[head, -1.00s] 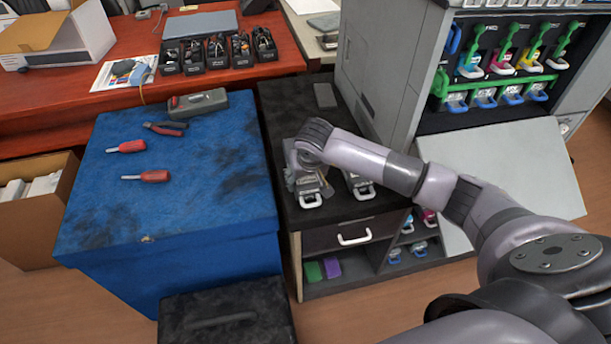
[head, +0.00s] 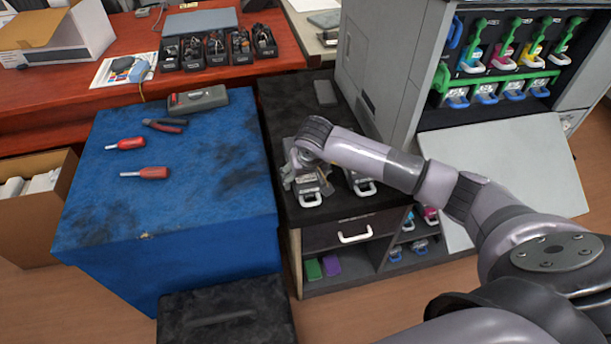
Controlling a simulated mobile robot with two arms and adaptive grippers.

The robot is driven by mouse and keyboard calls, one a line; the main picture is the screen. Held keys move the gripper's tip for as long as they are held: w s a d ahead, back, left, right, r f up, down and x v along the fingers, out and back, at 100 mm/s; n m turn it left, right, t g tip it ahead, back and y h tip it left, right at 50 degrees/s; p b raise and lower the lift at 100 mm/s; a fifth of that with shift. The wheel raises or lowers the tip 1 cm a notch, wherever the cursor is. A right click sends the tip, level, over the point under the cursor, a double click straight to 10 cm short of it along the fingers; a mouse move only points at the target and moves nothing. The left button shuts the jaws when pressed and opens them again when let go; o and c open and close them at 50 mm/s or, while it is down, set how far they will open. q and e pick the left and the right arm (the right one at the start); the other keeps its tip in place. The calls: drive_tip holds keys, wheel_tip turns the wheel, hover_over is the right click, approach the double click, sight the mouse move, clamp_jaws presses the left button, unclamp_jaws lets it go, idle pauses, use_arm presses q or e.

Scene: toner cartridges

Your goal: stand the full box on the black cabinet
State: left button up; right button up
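The black cabinet (head: 283,112) stands between the blue chest and the grey printer. Two grey box-like items with white handles are at the front of its top: a left one (head: 312,192) and a right one (head: 361,183). I cannot tell from here which is the full box. My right gripper (head: 303,180) points down over the left item, close to or touching it. My own wrist hides much of the fingers and the item, so whether they grip it does not show. My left gripper is not in view.
The printer (head: 381,75) stands open at the right, with coloured cartridges inside and its flap (head: 505,175) lowered. The blue chest (head: 190,215) carries screwdrivers, pliers and a grey tool case. A dark phone-like slab (head: 325,93) lies at the cabinet's back; the middle top is bare.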

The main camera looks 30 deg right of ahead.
drive_tip(key=shift+o, duration=0.3)
drive_tip(key=shift+s+f, duration=0.1)
drive_tip(key=shift+f, duration=0.05)
drive_tip(key=v, duration=1.2)
